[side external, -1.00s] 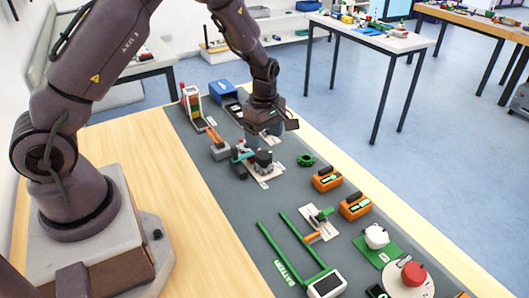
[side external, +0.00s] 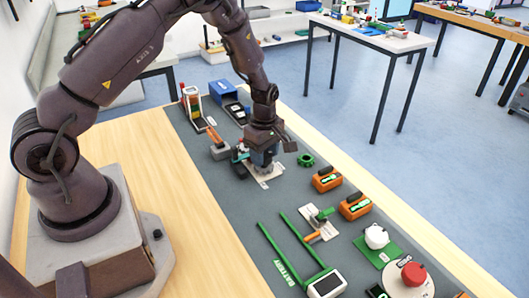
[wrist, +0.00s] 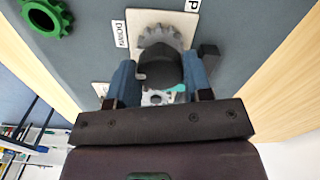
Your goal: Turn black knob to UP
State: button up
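The black knob (wrist: 158,70) shows in the wrist view between the two blue fingers of my gripper (wrist: 160,62). A grey toothed rim (wrist: 160,36) shows above it, on a white plate (wrist: 180,17). One label reads DOWN; another is cut off, with only a P visible. My fingers stand on either side of the knob, apparently open, and I cannot tell whether they touch it. In the side external view my gripper (side external: 264,160) points down over the white plate (side external: 266,176) and hides the knob.
A green gear (side external: 306,159) lies right of my gripper. Orange blocks (side external: 327,179) stand further right. A grey block with an orange lever (side external: 219,150) is close on the left. A red button (side external: 413,274) and white knob (side external: 376,237) are at the near right.

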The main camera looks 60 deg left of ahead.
jog(key=shift+m, duration=0.4)
jog(key=m, duration=1.3)
jog(key=shift+m, duration=0.3)
jog(key=m, duration=0.4)
jog(key=shift+s+a+m, duration=0.1)
jog(key=shift+m, duration=0.2)
jog(key=m, duration=0.4)
jog(key=shift+m, duration=0.4)
jog(key=o, duration=0.9)
jog(key=shift+o, duration=0.2)
jog(key=shift+r, duration=0.1)
